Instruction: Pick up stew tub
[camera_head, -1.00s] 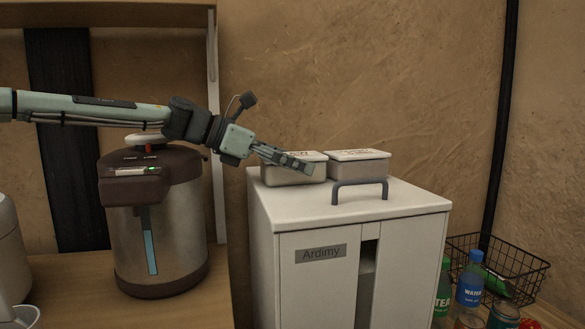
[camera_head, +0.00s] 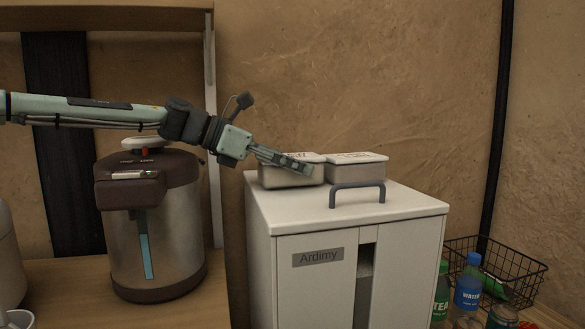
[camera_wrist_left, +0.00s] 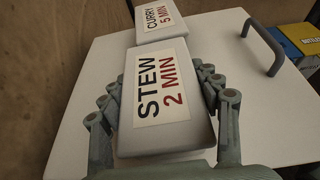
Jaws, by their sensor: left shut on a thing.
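The stew tub (camera_head: 283,181) is a low grey box with a pale lid, standing on the white cabinet (camera_head: 300,215) at the back left of its top. In the left wrist view the tub (camera_wrist_left: 187,128) has a label reading "STEW 2 MIN". My left gripper (camera_head: 298,163) reaches down over it from the left. In the wrist view my left gripper (camera_wrist_left: 158,80) has its fingers along both long sides of the tub, shut on it. No clear gap shows under the tub. My right gripper is not in view.
A curry tub (camera_head: 357,171) stands close beside the stew tub on the right. A dark handle (camera_head: 358,187) rises from the cabinet top in front of it. A large metal dispenser (camera_head: 180,250) stands left. Bottles (camera_head: 467,285) and a wire basket (camera_head: 520,275) are lower right.

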